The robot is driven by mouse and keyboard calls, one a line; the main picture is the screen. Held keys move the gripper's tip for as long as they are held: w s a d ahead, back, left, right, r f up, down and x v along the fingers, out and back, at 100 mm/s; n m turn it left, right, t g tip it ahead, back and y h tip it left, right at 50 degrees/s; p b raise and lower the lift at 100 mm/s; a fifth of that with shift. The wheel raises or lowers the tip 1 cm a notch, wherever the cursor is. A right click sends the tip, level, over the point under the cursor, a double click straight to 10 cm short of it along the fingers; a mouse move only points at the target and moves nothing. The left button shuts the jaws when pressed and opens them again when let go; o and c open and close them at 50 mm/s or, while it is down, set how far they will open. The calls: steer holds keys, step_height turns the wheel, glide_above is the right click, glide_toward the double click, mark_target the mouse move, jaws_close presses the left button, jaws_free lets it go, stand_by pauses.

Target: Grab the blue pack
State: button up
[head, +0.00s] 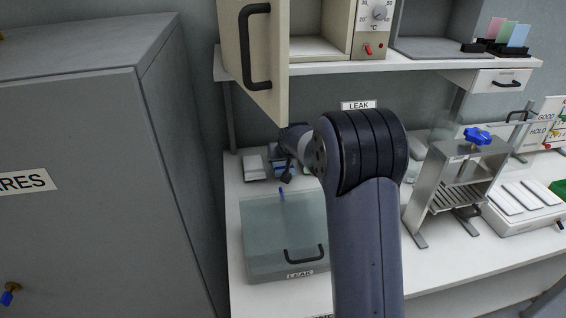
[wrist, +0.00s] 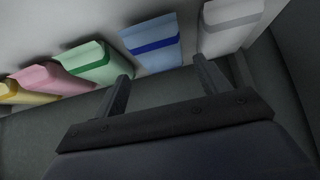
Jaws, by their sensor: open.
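The blue pack (wrist: 155,42) is light blue with a darker blue band. In the wrist view it lies in a row on a pale surface, between a green pack (wrist: 95,64) and a white pack (wrist: 230,22). My gripper (wrist: 163,80) is open and empty. Its two fingers are spread, with the near end of the blue pack in line with the gap between them, apart from the fingers as far as I can tell. In the head view my gripper (head: 287,176) is small and dark above the bench, and my arm hides much of the area behind it.
A pink pack (wrist: 52,78) and a yellow pack (wrist: 14,92) continue the row leftward. In the head view a clear box (head: 262,235) labelled LEAK stands at the bench front. An open cabinet door (head: 258,60) hangs above. A metal stand (head: 455,175) is to the right.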

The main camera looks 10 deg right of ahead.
mark_target(282, 163)
steer(key=shift+p+x, duration=0.5)
steer(key=shift+x, duration=2.95)
steer(key=c, duration=0.7)
